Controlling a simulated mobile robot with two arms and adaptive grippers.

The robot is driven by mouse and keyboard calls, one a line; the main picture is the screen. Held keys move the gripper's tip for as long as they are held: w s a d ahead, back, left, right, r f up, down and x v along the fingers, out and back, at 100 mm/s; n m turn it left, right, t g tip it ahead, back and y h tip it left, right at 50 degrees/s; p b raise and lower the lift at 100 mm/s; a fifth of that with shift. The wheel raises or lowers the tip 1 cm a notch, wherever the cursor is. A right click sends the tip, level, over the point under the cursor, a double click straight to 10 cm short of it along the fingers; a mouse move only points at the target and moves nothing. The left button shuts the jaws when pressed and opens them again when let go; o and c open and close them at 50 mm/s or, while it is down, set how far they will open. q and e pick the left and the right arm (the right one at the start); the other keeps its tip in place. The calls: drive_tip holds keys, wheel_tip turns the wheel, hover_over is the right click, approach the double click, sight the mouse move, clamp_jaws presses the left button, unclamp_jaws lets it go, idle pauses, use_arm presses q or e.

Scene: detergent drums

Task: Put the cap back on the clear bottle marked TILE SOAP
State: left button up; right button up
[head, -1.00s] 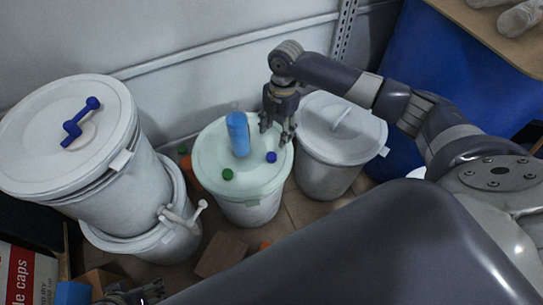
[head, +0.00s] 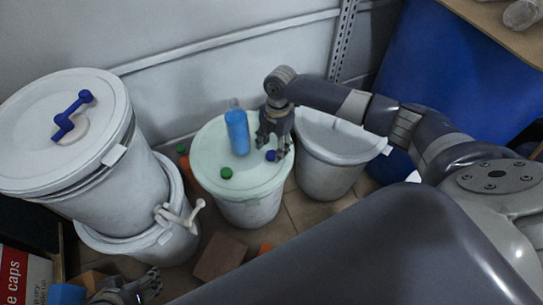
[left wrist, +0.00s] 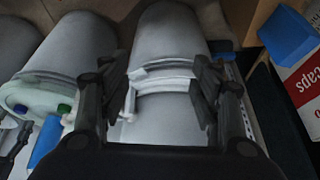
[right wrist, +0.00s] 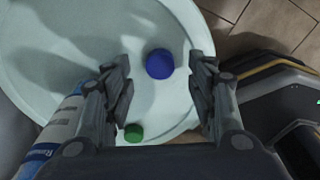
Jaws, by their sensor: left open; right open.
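A bottle with blue contents (head: 237,133) stands upright on the pale green drum lid (head: 210,155); its marking is not readable in the head view. A blue cap (head: 271,156) and a green cap (head: 226,173) lie apart on the lid. My right gripper (head: 270,145) is open and empty above the lid, with the blue cap (right wrist: 160,64) between its fingers' lines. My left gripper (left wrist: 165,90) is open and empty, low at the left.
Stacked white drums (head: 75,135) with a blue handle on top stand at left. A grey-white bin (head: 335,165) stands right of the lidded drum. A brown block (head: 220,257) lies on the floor. A caps box (head: 20,278) is at lower left, a blue barrel (head: 455,75) at right.

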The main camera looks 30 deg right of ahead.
sight(271, 156)
use_arm(q)
drive_tip(key=shift+w+d+r+t+h, duration=0.1)
drive_tip(key=shift+w+d+r+t, duration=0.2)
drive_tip(key=shift+w, duration=0.4)
drive_tip(key=shift+w+d+r+t+h, duration=0.1)
drive_tip(key=shift+w+d+r+t, duration=0.1)
drive_tip(key=shift+w+t, duration=0.35)
drive_tip(key=shift+w+d+r+t+h, duration=0.1)
drive_tip(key=shift+w+d+r+t, duration=0.15)
drive_tip(key=shift+w, duration=0.55)
use_arm(e)
drive_tip(key=shift+a+f, duration=0.15)
drive_tip(key=shift+f, duration=1.05)
drive_tip(key=shift+s, duration=0.1)
drive_tip(key=c, duration=0.7)
